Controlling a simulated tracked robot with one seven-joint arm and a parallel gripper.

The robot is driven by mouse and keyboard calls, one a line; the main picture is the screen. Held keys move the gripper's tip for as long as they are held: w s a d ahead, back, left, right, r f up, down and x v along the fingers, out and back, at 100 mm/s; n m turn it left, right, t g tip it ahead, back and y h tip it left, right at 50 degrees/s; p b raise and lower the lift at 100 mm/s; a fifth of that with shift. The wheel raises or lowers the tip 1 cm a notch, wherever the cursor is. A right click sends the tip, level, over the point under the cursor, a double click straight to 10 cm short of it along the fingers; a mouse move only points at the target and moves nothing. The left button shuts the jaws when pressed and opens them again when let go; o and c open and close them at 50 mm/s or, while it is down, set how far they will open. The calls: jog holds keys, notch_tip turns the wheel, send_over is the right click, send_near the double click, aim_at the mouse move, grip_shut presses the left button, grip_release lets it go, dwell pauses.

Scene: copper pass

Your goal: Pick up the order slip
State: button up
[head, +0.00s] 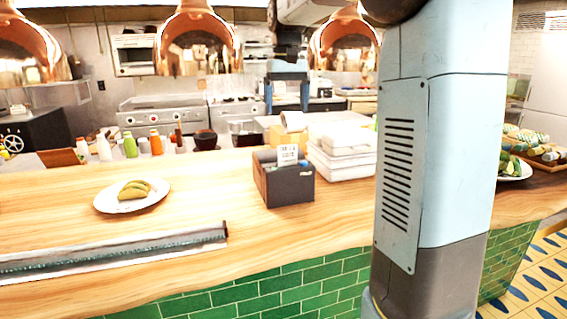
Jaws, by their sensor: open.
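The order slip (288,154) is a small white paper with faint print. It stands up out of the top of a dark box-like printer (289,187) on the wooden counter. My gripper (287,108) shows above and apparently behind the printer, its two dark fingers pointing down and spread apart. Nothing shows between the fingers, and they are apart from the slip in the picture. How far behind the slip they are is hard to tell.
A stack of white containers (342,160) stands close to the printer's right. A plate with tacos (133,195) and a long rail (120,252) lie to the left. Copper lamps (198,45) hang above. Bottles (130,145) stand behind.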

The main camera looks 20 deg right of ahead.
aim_at(288, 147)
notch_tip(288, 147, down, 13)
jog(key=shift+d+r, duration=0.15)
dwell(0.5)
jog(key=c, duration=0.9)
